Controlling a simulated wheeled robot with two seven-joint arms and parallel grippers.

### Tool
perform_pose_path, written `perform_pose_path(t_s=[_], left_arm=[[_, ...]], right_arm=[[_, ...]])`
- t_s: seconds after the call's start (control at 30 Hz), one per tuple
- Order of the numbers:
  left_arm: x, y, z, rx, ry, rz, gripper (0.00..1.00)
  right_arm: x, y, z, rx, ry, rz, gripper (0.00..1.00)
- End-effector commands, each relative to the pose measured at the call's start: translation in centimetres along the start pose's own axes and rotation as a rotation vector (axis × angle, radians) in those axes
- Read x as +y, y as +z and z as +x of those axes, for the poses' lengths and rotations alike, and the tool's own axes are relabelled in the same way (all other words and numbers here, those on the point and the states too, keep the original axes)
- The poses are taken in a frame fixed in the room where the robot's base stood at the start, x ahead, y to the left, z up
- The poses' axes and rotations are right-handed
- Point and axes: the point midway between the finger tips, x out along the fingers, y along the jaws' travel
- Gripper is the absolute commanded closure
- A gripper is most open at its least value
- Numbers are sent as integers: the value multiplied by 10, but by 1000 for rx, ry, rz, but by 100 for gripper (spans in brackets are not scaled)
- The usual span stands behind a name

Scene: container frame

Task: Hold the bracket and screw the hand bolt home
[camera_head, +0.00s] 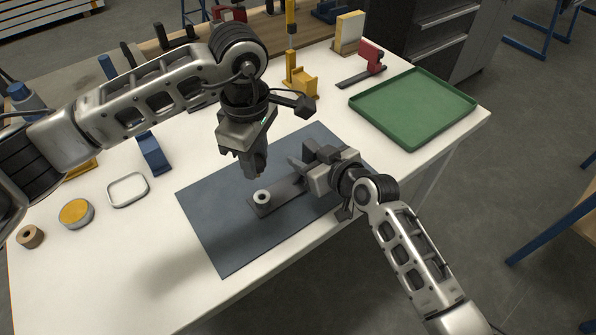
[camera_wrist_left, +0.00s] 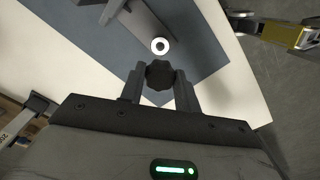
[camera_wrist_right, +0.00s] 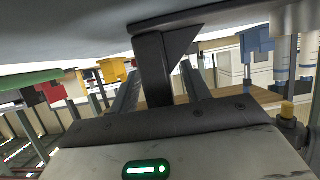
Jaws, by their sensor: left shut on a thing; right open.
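The bracket is a dark grey plate (camera_head: 280,193) lying on the blue-grey mat, with a pale ring-shaped boss (camera_head: 262,196) near its left end. Its upright part with a slanted gusset (camera_wrist_right: 153,65) shows in the right wrist view. My right gripper (camera_head: 303,165) is open, its fingers on either side of that upright with gaps showing. My left gripper (camera_head: 258,168) points down above the boss end and is shut on the hand bolt, whose black lobed knob (camera_wrist_left: 160,75) shows between its fingertips. The bolt's shank is hidden; the knob is apart from the boss.
The mat (camera_head: 215,225) lies on a white table. The mat's front is clear.

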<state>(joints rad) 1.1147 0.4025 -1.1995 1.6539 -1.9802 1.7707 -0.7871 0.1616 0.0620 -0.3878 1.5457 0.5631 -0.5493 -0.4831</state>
Motion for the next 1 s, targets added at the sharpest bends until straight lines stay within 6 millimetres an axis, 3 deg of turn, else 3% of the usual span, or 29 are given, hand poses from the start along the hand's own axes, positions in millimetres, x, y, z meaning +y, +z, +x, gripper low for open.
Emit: perform_pose_path(t_s=[0.4,0.57,0.6,0.77,1.0], left_arm=[[0,0,0,0,0,0,86],[0,0,0,0,0,0,86],[0,0,0,0,0,0,86],[0,0,6,0,-2,0,86],[0,1,41,0,-3,-2,86]], right_arm=[[-1,0,7,0,-1,1,53],[0,0,7,0,-1,1,97],[0,0,7,0,-1,1,100],[0,0,6,-1,-1,1,100],[0,0,6,-1,0,1,100]])
